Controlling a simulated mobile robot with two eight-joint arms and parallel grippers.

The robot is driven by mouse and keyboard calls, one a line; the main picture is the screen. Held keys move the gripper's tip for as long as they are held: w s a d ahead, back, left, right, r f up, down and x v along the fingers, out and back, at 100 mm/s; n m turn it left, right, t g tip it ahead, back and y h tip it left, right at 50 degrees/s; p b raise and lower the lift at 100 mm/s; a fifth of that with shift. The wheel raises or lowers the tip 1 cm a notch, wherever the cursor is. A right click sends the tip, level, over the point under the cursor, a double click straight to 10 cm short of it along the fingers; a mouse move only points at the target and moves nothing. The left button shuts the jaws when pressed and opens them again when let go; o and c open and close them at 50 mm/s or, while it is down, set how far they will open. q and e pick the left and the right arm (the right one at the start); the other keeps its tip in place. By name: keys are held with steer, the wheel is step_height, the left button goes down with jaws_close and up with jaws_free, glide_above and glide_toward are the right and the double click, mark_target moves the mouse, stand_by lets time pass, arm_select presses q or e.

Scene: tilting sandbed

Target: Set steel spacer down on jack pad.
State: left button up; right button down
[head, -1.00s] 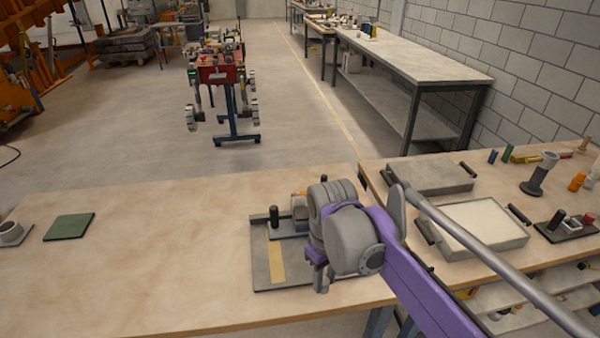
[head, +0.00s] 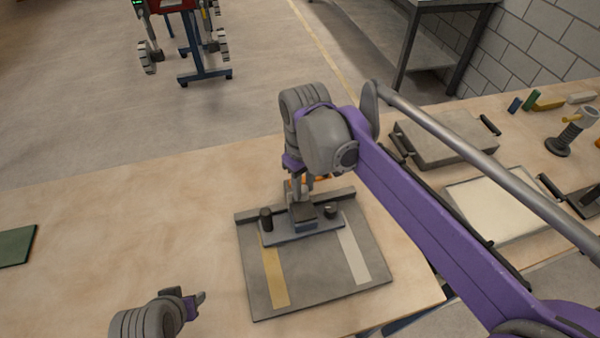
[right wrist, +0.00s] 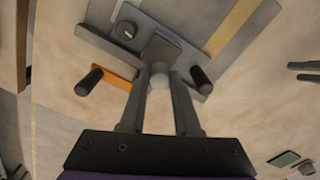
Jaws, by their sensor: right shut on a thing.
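My right gripper (head: 303,190) points down over the fixture bar (head: 285,233) on the grey board. Its fingers are shut on a small dark grey block, which I take as the steel spacer (head: 304,211). In the right wrist view the spacer (right wrist: 162,50) shows as a grey square at the fingertips.
A black post (head: 266,218) and a short dark knob (head: 330,211) flank the block closely. An orange piece (right wrist: 108,75) lies just behind the fixture. The board (head: 315,280) has a yellow and a white strip. The table left of it is clear, with a green mat (head: 15,246).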

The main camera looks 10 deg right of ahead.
mark_target(304, 199)
arm_select(q)
steer(key=shift+s, duration=0.25)
arm_select(e)
steer(key=shift+s+r, duration=0.1)
steer(key=shift+s, duration=0.2)
arm_select(q)
steer(key=shift+w+r, duration=0.1)
steer(key=shift+r, duration=0.05)
steer(key=shift+f+b, duration=1)
steer(key=shift+f, duration=0.2)
arm_select(e)
steer(key=shift+w+f, duration=0.1)
steer(key=shift+f, duration=2.1)
arm_select(q)
steer(key=shift+r, duration=0.15)
arm_select(e)
steer(key=shift+f, duration=0.55)
steer(key=shift+c, duration=0.3)
jaws_free()
